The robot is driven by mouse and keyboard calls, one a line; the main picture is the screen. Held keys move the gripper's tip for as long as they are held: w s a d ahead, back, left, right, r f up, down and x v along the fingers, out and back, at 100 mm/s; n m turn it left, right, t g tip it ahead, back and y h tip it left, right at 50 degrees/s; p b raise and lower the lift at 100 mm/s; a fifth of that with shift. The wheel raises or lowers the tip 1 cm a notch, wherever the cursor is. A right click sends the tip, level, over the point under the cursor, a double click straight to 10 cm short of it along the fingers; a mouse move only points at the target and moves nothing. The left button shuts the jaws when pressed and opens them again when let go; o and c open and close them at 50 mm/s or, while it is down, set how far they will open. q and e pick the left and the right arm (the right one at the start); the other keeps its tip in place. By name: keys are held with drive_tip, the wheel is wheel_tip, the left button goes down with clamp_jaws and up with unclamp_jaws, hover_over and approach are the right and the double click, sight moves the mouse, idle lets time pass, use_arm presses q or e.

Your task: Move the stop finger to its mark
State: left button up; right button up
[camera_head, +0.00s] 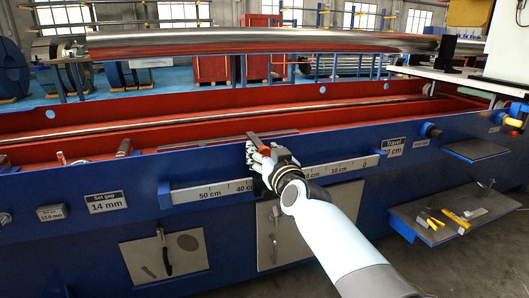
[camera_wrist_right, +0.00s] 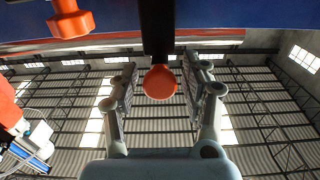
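The stop finger (camera_head: 253,138) is a dark upright piece with a reddish-orange part. It stands at the trough's front edge, above the white centimetre scale (camera_head: 213,191), near the 40 cm label. My right gripper (camera_head: 258,160) is right at it and hides its lower part. In the right wrist view, an orange round knob (camera_wrist_right: 160,82) on a black stem shows between the two spread fingers of my right gripper (camera_wrist_right: 162,85), with space on both sides. A sign (camera_head: 395,146) to the right seems to read 20 cm; its top word is too small to be sure. My left gripper is out of view.
A long red trough (camera_head: 330,112) runs behind the blue front wall (camera_head: 110,180). A "Set gap 14 mm" sign (camera_head: 106,202) is at left. Small shelves with tools (camera_head: 450,220) stick out at right. Another orange knob (camera_wrist_right: 70,20) shows in the wrist view.

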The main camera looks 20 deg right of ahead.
drive_tip(key=s, duration=1.2)
drive_tip(key=shift+d, duration=0.2)
